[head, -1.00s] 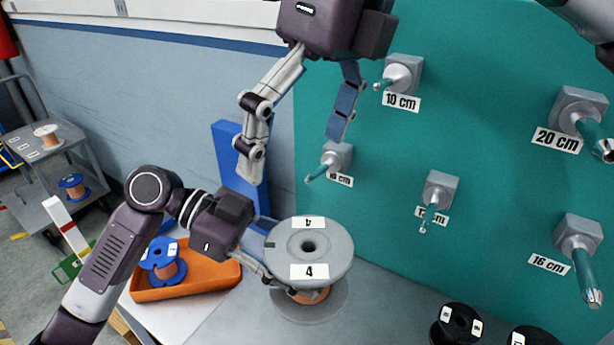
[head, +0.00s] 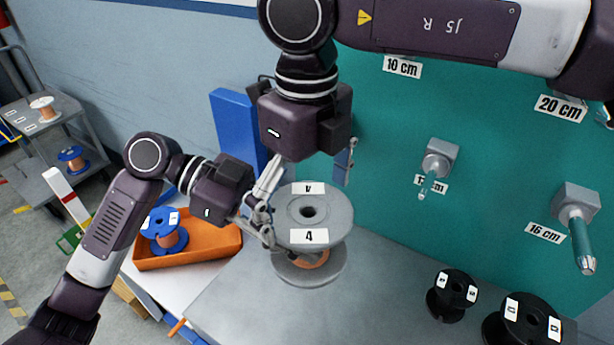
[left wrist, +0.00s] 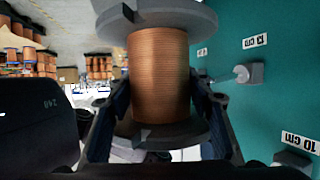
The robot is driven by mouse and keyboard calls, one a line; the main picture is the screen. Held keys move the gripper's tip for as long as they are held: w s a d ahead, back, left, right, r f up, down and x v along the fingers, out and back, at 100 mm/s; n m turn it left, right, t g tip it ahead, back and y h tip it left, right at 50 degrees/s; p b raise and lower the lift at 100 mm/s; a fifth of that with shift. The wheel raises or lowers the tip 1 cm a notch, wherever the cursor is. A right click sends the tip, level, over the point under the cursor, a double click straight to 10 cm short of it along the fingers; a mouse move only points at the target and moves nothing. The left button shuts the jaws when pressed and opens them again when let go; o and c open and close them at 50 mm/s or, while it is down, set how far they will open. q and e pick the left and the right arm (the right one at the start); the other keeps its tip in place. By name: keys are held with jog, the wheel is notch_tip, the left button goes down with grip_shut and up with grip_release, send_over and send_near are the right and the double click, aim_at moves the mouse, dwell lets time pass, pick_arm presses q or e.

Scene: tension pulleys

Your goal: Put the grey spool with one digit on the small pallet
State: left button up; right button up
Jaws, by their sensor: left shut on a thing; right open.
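The grey spool (head: 335,212) has a copper winding and labels with a single digit, 4, on its top flange. It is upright at the grey table's back edge, by the green board. My left gripper (head: 285,253) is shut on its winding, between the flanges. In the left wrist view the spool's copper winding (left wrist: 160,75) fills the space between the fingers. My right gripper (head: 308,182) is open above the spool, its fingers at the left and right of the top flange. I cannot make out the small pallet for certain.
An orange tray (head: 205,252) holds a blue spool (head: 163,232). Two black spools stand at the front right, one here (head: 452,300). Pegs stick out of the green board (head: 385,150). A blue upright (head: 238,130) stands behind my grippers. A grey cart (head: 50,135) is far left.

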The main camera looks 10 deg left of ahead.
jog(key=shift+f, duration=0.75)
jog(key=shift+c, duration=0.4)
pick_arm(q)
jog(key=shift+r, duration=0.1)
pick_arm(e)
jog(key=c, duration=1.2)
pick_arm(q)
jog(key=o, duration=1.8)
jog(key=shift+c, duration=0.2)
pick_arm(e)
jog(key=shift+c, duration=0.9)
pick_arm(q)
jog(key=shift+s, duration=0.15)
pick_arm(e)
jog(key=shift+w+d, duration=0.15)
